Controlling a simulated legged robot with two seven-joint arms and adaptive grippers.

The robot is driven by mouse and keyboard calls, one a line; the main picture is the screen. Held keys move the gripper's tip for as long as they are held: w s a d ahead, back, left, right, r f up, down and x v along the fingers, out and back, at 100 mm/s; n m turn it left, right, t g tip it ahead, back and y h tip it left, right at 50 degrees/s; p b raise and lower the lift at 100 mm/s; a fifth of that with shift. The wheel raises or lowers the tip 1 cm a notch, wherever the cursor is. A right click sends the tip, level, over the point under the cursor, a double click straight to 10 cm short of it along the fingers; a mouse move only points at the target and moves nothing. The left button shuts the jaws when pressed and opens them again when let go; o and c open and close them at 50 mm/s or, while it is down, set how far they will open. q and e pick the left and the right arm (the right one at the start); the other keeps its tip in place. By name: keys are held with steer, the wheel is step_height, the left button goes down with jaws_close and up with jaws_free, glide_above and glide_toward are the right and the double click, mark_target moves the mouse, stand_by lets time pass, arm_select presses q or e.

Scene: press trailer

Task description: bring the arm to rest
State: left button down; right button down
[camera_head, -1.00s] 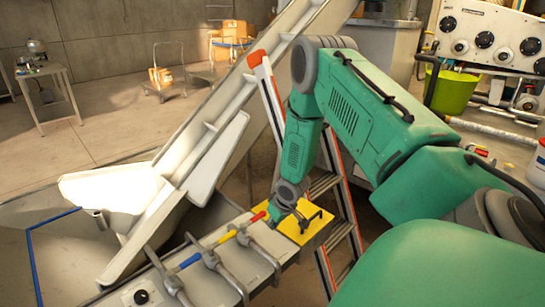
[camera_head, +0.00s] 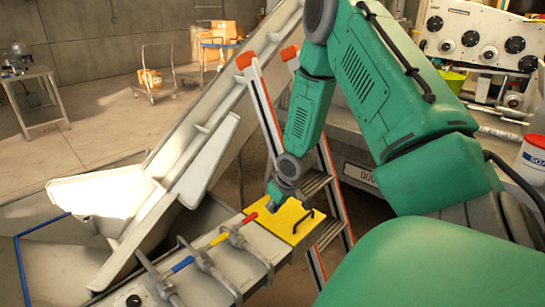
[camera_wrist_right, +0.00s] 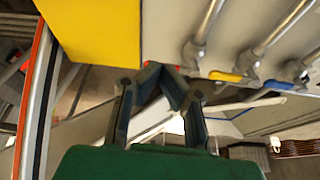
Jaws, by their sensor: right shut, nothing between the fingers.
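My right arm comes in from the right in the head view. Its right gripper (camera_head: 271,208) points down just at the left edge of a yellow plate (camera_head: 291,224) with a dark handle, on the end of a grey panel. In the right wrist view the fingers of the right gripper (camera_wrist_right: 161,76) come together, empty. The yellow plate (camera_wrist_right: 95,30) lies beyond them at upper left there. I cannot tell whether the gripper touches the panel. My left gripper is not in view.
Levers with red, yellow and blue (camera_head: 182,264) parts stand on the panel (camera_head: 216,268) left of the gripper. An orange-tipped ladder (camera_head: 338,205) stands behind the arm. A pale chute (camera_head: 190,165) slants up behind the panel. A white bucket (camera_head: 534,160) is at far right.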

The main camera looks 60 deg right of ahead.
steer(key=shift+r, duration=0.1)
steer(key=shift+a, duration=0.1)
steer(key=s+a+f+n+g+y+b, duration=0.1)
steer(key=s+a+f+b, duration=0.1)
steer(key=a+f+b, duration=0.4)
steer(key=s+a+f+n+b, duration=0.1)
steer(key=s+a+f+b, duration=0.15)
steer(key=a+f, duration=0.7)
steer(key=s+a+f+g+b, duration=0.1)
steer(key=s+a+f+b, duration=0.1)
steer(key=s+a+f, duration=0.2)
steer(key=s+a+f+n+g+b, duration=0.1)
steer(key=s+a+f+b, duration=0.2)
steer(key=s+a, duration=0.7)
step_height(320, 180, down, 2)
steer(key=shift+s+f, duration=0.25)
steer(key=shift+s, duration=0.55)
steer(key=shift+d, duration=0.15)
